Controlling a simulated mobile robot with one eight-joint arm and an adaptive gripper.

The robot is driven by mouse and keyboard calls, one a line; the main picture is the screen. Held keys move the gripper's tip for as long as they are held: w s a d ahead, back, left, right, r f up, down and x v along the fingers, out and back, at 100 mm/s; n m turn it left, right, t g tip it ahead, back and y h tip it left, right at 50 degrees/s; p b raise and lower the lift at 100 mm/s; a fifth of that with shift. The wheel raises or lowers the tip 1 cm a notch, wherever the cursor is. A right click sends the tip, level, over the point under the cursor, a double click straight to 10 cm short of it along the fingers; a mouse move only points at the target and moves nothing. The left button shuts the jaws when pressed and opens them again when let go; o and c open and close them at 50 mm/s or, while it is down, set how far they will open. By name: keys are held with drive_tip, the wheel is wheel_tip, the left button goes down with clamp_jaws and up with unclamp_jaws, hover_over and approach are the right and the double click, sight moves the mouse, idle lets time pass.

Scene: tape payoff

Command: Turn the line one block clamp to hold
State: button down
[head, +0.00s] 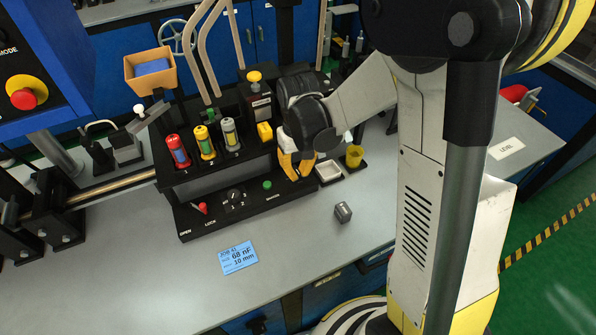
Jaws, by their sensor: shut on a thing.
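My gripper (296,168), with yellow-orange fingers, points down at the right end of the black block (216,175) on the bench. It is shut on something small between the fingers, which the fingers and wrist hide. A red-handled lever (202,208) sits on the block's front panel between the marks OPEN and LOCK. A black dial (234,196) and a green button (267,185) are to its right. I cannot tell which part is the line one block clamp. A toggle clamp with a white ball knob (139,109) stands to the left, apart from my gripper.
Red (178,151), yellow (204,142) and grey (231,134) cartridges stand in the block. A white tray (328,171) and yellow cup (354,156) lie right of my gripper. A metal cylinder (343,212) and blue card (238,257) lie in front. The front bench is mostly clear.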

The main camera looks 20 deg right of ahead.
sight(298, 172)
drive_tip(key=c, duration=1.5)
unclamp_jaws()
drive_tip(key=shift+r, duration=0.1)
wheel_tip(298, 172, up, 12)
drive_tip(key=s+r+t, duration=0.2)
drive_tip(key=s+t, duration=0.1)
drive_tip(key=s, duration=0.3)
drive_tip(key=s+r+m+t, duration=0.1)
drive_tip(key=s+r+t, duration=0.1)
drive_tip(key=s+t, duration=0.2)
drive_tip(key=shift+s+r, duration=0.4)
drive_tip(key=shift+s, duration=1.25)
